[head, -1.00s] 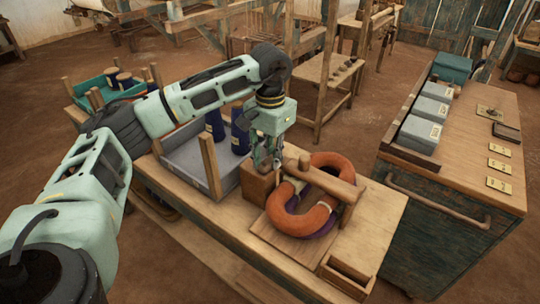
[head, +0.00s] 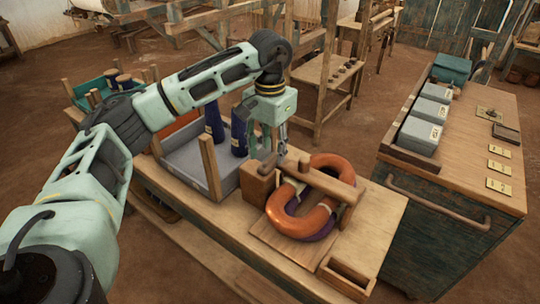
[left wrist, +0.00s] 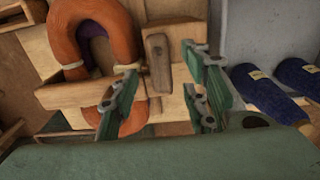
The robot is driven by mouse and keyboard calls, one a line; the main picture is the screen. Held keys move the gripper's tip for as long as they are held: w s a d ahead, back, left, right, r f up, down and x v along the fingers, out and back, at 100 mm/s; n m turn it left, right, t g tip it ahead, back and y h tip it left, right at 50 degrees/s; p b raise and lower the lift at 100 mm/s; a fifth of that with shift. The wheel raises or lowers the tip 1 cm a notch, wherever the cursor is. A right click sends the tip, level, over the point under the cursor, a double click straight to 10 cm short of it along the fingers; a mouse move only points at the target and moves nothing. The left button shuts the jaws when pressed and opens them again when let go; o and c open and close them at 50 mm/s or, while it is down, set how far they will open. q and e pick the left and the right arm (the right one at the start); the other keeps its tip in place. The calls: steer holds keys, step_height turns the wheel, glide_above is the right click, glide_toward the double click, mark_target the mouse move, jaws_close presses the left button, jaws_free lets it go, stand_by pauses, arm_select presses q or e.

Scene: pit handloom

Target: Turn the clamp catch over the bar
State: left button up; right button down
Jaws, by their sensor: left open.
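The wooden bar (head: 328,184) lies across the orange yarn hank (head: 300,222). In the left wrist view the bar (left wrist: 75,94) runs across the lower left. The clamp catch (left wrist: 157,62), a short brown wooden piece with a round pivot mark, sits by the bar's right end. Whether its lower end overlaps the bar cannot be told. My left gripper (head: 271,150) is above the wooden block (head: 258,186) beside the hank. In the wrist view its open fingers (left wrist: 162,98) stand on either side of the catch, with nothing held between them. My right gripper is not in view.
A grey tray (head: 178,160) with dark blue cones (head: 239,130) stands left of the clamp. A small wooden box (head: 347,276) is at the bench's front edge. A cabinet (head: 450,180) with grey boxes stands right, across a gap.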

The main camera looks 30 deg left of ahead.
mark_target(270, 161)
arm_select(q)
step_height(270, 161, up, 9)
stand_by(0.3)
stand_by(0.5)
